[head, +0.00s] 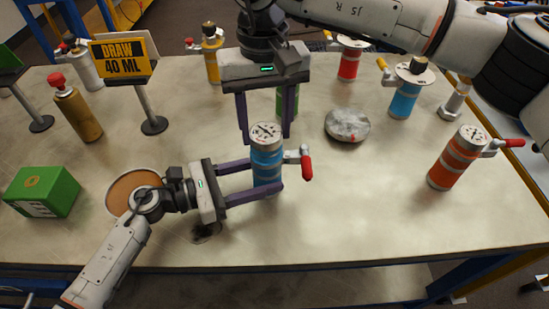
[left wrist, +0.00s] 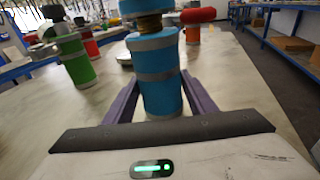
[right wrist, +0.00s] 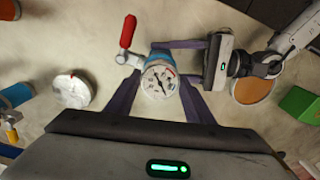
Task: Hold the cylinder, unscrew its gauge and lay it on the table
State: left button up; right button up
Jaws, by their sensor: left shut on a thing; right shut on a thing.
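The blue cylinder (head: 268,165) with grey bands stands upright on the table (head: 360,205), a red-handled valve (head: 306,165) on its right side. It also shows in the left wrist view (left wrist: 160,90). My left gripper (head: 268,180) is shut on its body from the left. The round white-faced gauge (head: 265,131) sits at its top and shows face-on in the right wrist view (right wrist: 159,81). My right gripper (head: 265,138) points down from above, shut on the gauge, one finger on each side. Whether the gauge is still threaded in cannot be told.
A green cylinder (head: 288,100) stands close behind. An orange cylinder (head: 455,160) and another blue one (head: 404,98) stand at right. A grey disc (head: 347,125), cork disc (head: 128,190) and green box (head: 42,191) lie around. The front right is clear.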

aim_at(266, 130)
jog(key=shift+r, duration=0.6)
jog(key=shift+r, duration=2.5)
pick_arm(q)
jog(key=o, duration=1)
